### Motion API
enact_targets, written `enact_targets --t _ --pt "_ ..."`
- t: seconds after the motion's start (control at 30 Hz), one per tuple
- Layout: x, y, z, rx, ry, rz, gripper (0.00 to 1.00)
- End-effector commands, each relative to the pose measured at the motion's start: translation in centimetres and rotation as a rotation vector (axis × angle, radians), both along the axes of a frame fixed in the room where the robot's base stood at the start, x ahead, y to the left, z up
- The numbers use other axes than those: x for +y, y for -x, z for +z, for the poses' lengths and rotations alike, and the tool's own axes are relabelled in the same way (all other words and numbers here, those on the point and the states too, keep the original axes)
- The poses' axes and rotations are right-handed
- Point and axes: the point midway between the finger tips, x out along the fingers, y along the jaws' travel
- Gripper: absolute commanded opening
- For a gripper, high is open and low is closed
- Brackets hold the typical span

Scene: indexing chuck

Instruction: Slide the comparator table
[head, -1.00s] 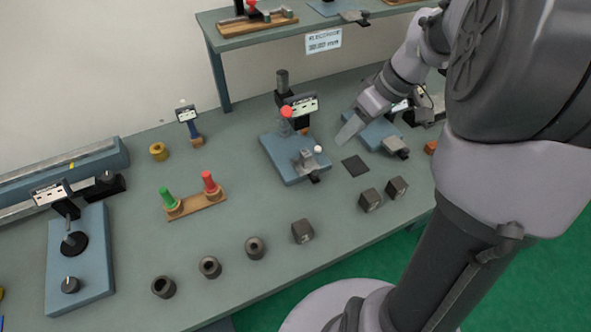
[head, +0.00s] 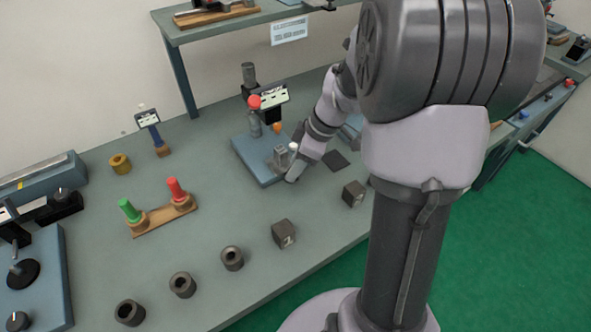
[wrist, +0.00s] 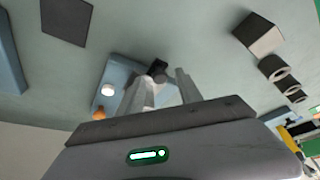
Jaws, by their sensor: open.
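The comparator stands on a blue base (head: 249,160) in the head view, with a dark column, a tilted display (head: 273,94) and a red knob (head: 254,102). Its small grey table (head: 280,157) sits at the base's front right, beside a white knob (head: 293,147). The white knob also shows in the wrist view (wrist: 108,90). My gripper (head: 290,176) is at the front right edge of the comparator, close to the table. In the wrist view my gripper (wrist: 158,82) has its fingers apart, with a grey part of the comparator behind them. Contact cannot be told.
A dark square plate (head: 335,160) lies right of the comparator. A dark block (head: 284,233) and several dark rings (head: 232,258) lie in front. A wooden holder (head: 160,218) with green and red pegs stands left. Bench between is bare.

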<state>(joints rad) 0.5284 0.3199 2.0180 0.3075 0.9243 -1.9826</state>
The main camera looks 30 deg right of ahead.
Motion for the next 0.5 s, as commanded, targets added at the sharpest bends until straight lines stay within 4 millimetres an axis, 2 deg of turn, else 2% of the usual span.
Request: enact_targets --t 0.27,0.5 --pt "0.09 -0.08 -0.19 0.0 0.0 0.0 0.42" --pt "0.07 -0.08 -0.17 0.0 0.0 0.0 0.0"
